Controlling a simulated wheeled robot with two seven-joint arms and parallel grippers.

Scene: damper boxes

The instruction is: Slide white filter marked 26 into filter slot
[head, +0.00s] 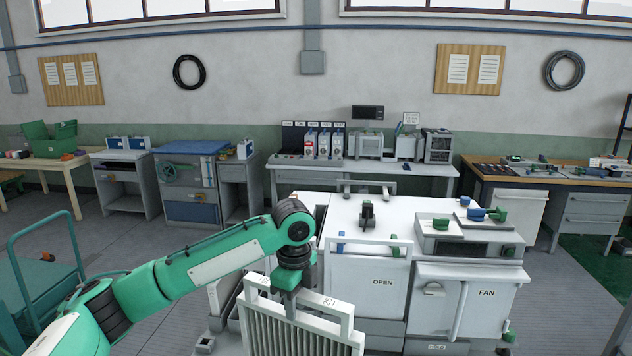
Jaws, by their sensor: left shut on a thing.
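My left arm comes in from the left, and its dark gripper (290,305) points down. It is shut on the top of a white-framed filter (345,328) with grey pleats, held upright at the bottom centre. The filter's lower part is cut off by the picture edge. A white machine (345,205) stands just behind and to the right, with a panel marked OPEN (382,283) and a door marked FAN (486,293). My arm and the filter cover its left side, and I cannot make out the filter slot clearly. My right gripper is out of view.
Valves with blue and green knobs (475,214) stand on the machine's right top. A grey bench (400,168) with devices is behind it. A green cart (45,285) stands at far left. The floor between cart and machine is mostly clear.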

